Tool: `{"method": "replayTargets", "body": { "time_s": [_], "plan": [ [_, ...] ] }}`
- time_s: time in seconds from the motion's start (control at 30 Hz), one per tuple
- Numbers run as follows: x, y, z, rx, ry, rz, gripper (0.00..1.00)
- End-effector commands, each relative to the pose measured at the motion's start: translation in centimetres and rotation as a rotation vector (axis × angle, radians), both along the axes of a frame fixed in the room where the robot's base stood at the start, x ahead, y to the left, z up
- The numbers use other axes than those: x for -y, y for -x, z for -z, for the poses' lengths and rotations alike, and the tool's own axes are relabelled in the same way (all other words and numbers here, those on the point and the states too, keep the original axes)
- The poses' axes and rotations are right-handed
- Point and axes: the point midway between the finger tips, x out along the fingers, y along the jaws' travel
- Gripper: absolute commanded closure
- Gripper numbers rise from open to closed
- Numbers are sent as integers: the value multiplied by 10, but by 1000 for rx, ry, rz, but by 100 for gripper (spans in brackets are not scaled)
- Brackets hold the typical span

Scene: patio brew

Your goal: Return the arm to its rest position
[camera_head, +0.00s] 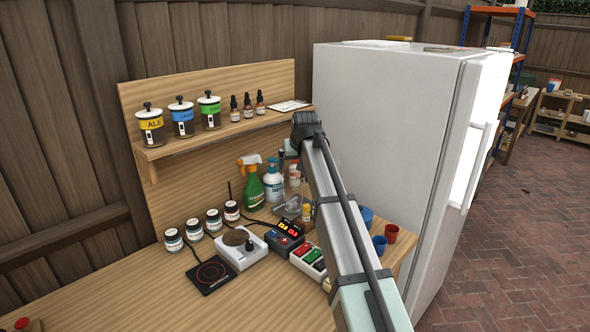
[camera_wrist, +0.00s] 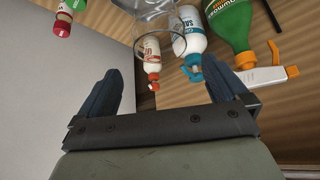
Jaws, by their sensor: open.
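Nothing sits between the fingers. Beyond the fingertips is a clear glass vessel (camera_wrist: 155,14), partly cut off by the frame. Near it are a white bottle with a blue cap (camera_wrist: 188,32), a white bottle with a red cap (camera_wrist: 151,58) and a green spray bottle (camera_wrist: 230,22). In the head view my gripper is mostly hidden behind the arm.
A shelf (camera_head: 230,131) holds labelled canisters and small dropper bottles. On the bench stand several jars, a scale (camera_head: 240,250), a black hot plate (camera_head: 211,274) and a red-display device (camera_head: 284,238). A white fridge (camera_head: 390,120) stands close on the right.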

Motion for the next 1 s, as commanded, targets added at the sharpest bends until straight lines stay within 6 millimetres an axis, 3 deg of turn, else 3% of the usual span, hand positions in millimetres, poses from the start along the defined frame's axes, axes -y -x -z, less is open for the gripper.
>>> {"method": "replayTargets", "body": {
  "time_s": [0.53, 0.63, 0.77, 1.0],
  "plan": [
    [2, 7, -10, -1, -1, 2, 0],
    [12, 7, -5, -10, -10, 23, 0],
    [51, 8, 10, -49, -52, 115, 0],
    [163, 21, 57, -160, -191, 404, 0]
  ]
}}
